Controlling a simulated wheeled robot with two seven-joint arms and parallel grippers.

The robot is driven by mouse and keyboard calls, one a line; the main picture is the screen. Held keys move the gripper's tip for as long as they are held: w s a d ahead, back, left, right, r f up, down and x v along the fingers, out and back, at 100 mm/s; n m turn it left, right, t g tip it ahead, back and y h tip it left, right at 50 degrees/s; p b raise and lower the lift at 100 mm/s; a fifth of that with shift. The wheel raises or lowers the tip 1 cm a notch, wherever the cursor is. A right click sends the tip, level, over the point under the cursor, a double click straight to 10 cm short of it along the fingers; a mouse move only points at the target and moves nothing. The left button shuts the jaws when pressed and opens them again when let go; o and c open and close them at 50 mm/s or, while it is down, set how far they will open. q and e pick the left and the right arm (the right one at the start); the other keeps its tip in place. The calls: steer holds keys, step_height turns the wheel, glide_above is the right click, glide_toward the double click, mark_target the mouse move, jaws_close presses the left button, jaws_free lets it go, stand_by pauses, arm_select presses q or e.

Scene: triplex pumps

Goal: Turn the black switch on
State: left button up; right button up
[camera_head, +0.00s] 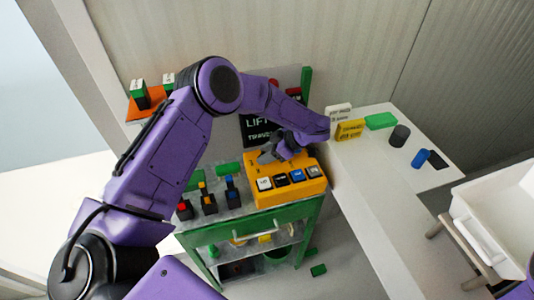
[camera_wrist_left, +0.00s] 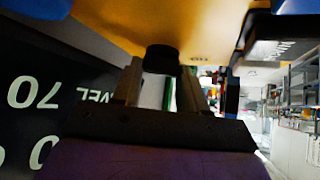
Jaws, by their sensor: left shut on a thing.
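A yellow control box (camera_head: 290,198) stands on the green-framed cart, with a row of white, dark and blue buttons on its front. My left gripper (camera_head: 266,157) reaches down over the back left of the box. In the left wrist view, a black switch (camera_wrist_left: 161,58) sticks out from the yellow face (camera_wrist_left: 185,22), between the tips of my left gripper (camera_wrist_left: 161,75). The gripper is shut on it. In the head view, the gripper hides this switch. Which way the switch is set cannot be told. My right gripper is not in view.
Small joystick-like switches (camera_head: 207,200) with red, yellow and blue tops stand left of the box. A dark sign (camera_head: 257,130) stands behind it. A white table (camera_head: 385,185) at right carries a green block (camera_head: 380,120) and black and blue cylinders. A white bin (camera_head: 490,225) is at far right.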

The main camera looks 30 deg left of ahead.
arm_select(q)
steer(key=shift+s+f, duration=0.2)
steer(key=o, duration=1.1)
steer(key=shift+a, duration=0.1)
steer(key=shift+c, duration=0.2)
steer(key=shift+w+a, duration=0.1)
steer(key=shift+w+r, duration=0.15)
